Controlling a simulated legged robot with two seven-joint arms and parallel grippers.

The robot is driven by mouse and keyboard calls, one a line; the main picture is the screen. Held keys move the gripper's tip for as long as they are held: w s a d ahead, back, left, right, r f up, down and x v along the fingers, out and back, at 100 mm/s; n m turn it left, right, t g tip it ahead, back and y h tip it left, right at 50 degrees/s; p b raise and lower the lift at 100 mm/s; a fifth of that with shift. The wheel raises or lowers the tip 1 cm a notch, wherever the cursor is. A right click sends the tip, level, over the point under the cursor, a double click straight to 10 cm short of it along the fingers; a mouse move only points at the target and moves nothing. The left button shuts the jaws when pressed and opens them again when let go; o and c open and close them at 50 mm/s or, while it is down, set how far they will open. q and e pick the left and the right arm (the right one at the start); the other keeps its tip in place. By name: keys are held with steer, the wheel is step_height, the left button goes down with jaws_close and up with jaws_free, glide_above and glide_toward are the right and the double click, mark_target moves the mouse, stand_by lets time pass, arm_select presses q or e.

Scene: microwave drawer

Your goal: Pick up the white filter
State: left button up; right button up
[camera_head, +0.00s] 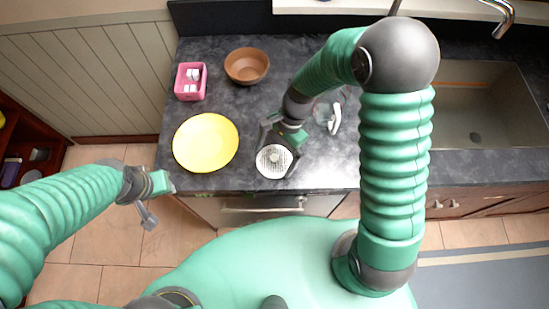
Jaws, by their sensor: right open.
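The white filter (273,162) is a round, pale disc with a dark grille pattern, near the front edge of the dark countertop (325,178). My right gripper (280,147) is open right at the filter, seen from above, with its fingers near the disc's far and right rim. Whether the fingers touch the filter cannot be told, and part of its far rim is hidden by the gripper. My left gripper (148,213) hangs over the floor in front of the counter, away from the filter.
A yellow plate (206,143) lies left of the filter. A brown bowl (246,65) and a pink container (190,81) with white items stand farther back. A clear glass item with a white handle (335,118) is right of my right gripper. The sink (484,110) is at right.

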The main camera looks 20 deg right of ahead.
steer(key=shift+a+f, duration=0.15)
steer(key=shift+a, duration=0.1)
steer(key=shift+c, duration=0.3)
steer(key=shift+d, duration=0.3)
steer(key=c, duration=0.9)
steer(key=shift+c, duration=0.2)
